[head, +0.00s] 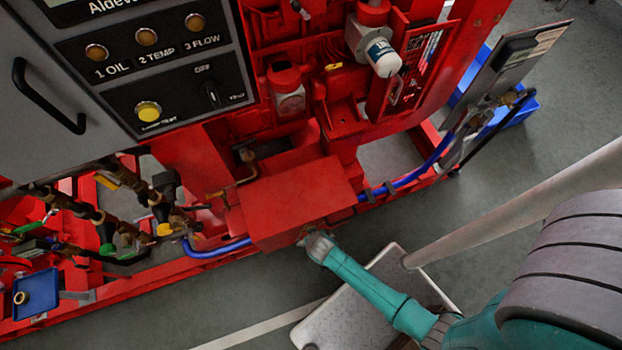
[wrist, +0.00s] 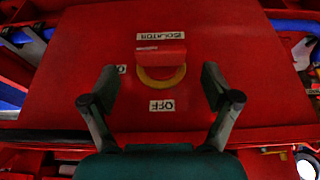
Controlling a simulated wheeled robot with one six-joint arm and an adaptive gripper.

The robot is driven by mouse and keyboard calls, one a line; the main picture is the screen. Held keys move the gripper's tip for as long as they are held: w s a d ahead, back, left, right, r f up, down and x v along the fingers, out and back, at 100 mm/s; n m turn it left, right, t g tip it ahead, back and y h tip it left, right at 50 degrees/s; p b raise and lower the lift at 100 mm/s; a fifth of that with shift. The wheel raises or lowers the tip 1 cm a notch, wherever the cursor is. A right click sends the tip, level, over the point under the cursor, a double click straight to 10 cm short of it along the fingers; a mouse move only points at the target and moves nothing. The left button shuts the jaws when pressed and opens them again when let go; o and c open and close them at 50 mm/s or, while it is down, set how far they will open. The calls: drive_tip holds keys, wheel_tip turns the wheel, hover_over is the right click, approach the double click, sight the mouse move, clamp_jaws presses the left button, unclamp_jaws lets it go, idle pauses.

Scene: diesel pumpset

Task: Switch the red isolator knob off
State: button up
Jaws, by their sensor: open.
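The isolator knob (wrist: 163,57) is red on a yellow ring (wrist: 161,84), on the face of a red box. Its grip bar lies across the picture, with a small pale mark near its left end. An "ISOLATOR" label (wrist: 155,37) is above it and an "OFF" label (wrist: 162,106) below it. Another label at the left is partly hidden by a finger. My gripper (wrist: 160,80) is open, one finger on each side of the knob, apart from it. In the head view my gripper (head: 317,245) is at the red box (head: 298,200); the knob is hidden there.
A grey control panel (head: 150,60) with indicator lamps and a black switch is at upper left. A blue hose (head: 400,180) runs beside the box. A pale checkered platform (head: 350,318) is on the floor below my arm. Open grey floor lies at the lower left.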

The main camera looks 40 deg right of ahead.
drive_tip(key=shift+x, duration=1.2)
drive_tip(key=c, duration=1.2)
drive_tip(key=shift+o, duration=0.3)
